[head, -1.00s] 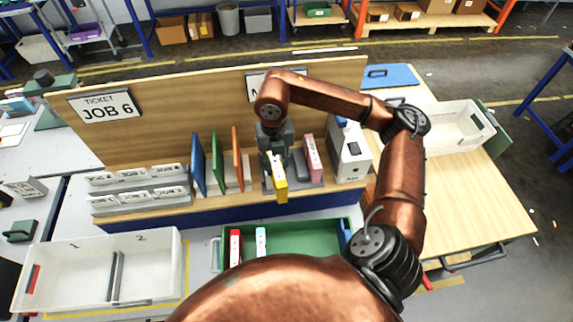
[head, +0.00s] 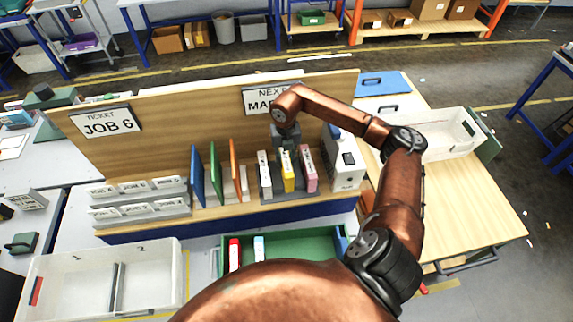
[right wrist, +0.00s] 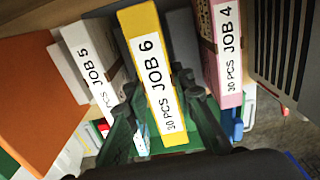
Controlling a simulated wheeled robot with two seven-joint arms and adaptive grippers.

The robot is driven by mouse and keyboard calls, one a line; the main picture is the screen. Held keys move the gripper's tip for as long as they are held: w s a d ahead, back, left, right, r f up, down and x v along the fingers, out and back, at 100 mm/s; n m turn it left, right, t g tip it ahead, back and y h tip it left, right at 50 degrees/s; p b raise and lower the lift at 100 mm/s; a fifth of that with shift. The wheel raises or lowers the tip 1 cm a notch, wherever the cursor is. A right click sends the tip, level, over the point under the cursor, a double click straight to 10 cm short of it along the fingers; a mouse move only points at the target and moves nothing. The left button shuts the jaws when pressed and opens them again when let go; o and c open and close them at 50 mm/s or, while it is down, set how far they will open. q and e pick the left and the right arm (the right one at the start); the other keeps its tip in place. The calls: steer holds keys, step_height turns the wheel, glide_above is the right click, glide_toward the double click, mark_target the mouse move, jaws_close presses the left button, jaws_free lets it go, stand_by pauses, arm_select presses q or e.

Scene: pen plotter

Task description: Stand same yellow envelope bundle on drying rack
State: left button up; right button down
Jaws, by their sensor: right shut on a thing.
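The yellow bundle (head: 288,176), labelled JOB 6 and 30 PCS in the right wrist view (right wrist: 153,75), stands upright in the middle of the grey slotted rack (head: 278,194). A white JOB 5 bundle (head: 264,172) stands to its left and a pink JOB 4 bundle (head: 309,170) to its right. My right gripper (head: 287,146) comes down from above and is shut on the yellow bundle, one finger on each side in the right wrist view (right wrist: 160,92). Whether the bundle's base touches the rack is hidden. My left gripper is in no view.
Blue, green and orange boards (head: 236,168) stand left of the rack. A white box-shaped machine (head: 344,165) stands close on its right. A green tray (head: 300,243) with red and white bundles lies in front. A sign panel (head: 200,105) rises behind.

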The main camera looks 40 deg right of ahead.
steer(key=shift+w+d+f, duration=0.1)
steer(key=shift+d+f, duration=0.1)
steer(key=shift+f, duration=0.1)
step_height(320, 180, down, 2)
steer(key=shift+f+p, duration=0.15)
steer(key=shift+p, duration=0.6)
steer(key=shift+d+f, duration=0.1)
steer(key=shift+f, duration=0.4)
steer(key=shift+f, duration=0.15)
steer(key=c, duration=1.7)
jaws_free()
steer(key=shift+o, duration=0.2)
